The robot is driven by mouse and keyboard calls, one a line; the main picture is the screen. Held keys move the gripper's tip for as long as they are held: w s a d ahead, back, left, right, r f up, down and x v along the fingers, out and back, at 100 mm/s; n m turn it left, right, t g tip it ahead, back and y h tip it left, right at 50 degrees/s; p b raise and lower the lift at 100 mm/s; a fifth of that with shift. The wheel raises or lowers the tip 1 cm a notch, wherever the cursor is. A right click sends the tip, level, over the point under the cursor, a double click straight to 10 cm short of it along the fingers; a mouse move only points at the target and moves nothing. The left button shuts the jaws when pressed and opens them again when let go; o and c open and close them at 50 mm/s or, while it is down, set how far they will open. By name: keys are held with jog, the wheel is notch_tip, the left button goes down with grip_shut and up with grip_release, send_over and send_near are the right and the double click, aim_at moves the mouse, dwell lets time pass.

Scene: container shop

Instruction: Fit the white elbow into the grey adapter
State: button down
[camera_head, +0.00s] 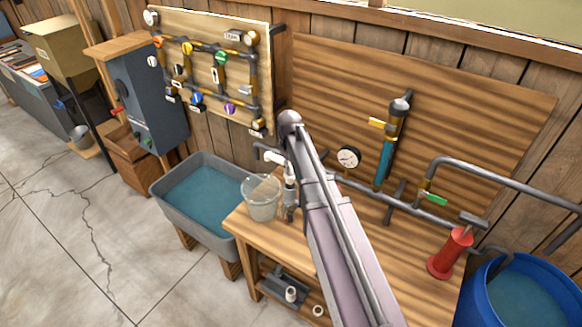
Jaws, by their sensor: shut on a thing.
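A small white piece that looks like the white elbow (273,157) is above the left end of the wooden bench, just left of my arm. My gripper (290,192) is small, dark and mostly hidden beside my arm, below the white piece. It appears shut on the white elbow, but the finger contact is not clear. A grey pipe end, possibly the grey adapter (257,149), shows close to the elbow's left side. I cannot tell whether the two touch or overlap.
A clear bucket (262,207) stands on the bench's left end (247,226), close to my gripper. A grey water tub (187,244) is to the left.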

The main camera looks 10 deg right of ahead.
aim_at(290, 176)
jog(key=shift+f+b, duration=0.8)
jog(key=shift+f, duration=0.25)
jog(key=shift+f+b, duration=1.4)
dwell(2.5)
jog(key=shift+c, duration=1.7)
grip_release()
